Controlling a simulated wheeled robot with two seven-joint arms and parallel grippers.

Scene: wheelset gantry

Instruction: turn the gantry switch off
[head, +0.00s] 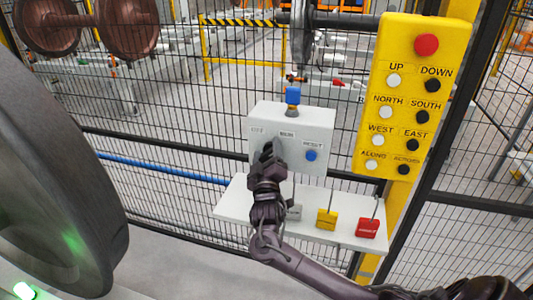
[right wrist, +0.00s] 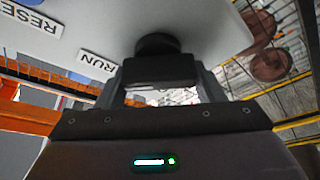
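The gantry switch is a black knob on the front of a light grey control box (head: 318,128); in the head view my right gripper covers most of it. In the right wrist view the black switch knob (right wrist: 160,70) sits between my two grey fingers, which appear to touch its sides. My right gripper (head: 267,150) reaches up to the lower left of the box front, and its fingers look closed on the knob. Which way the knob points cannot be told. My left gripper is out of view.
The box has a blue RESET button (head: 311,155) and a blue-topped lamp (head: 292,97). Below is a white shelf (head: 232,205) with yellow (head: 327,219) and red (head: 367,228) tags. A yellow pendant (head: 413,100) hangs right. A dark wheel (head: 60,190) stands left; mesh fence lies behind.

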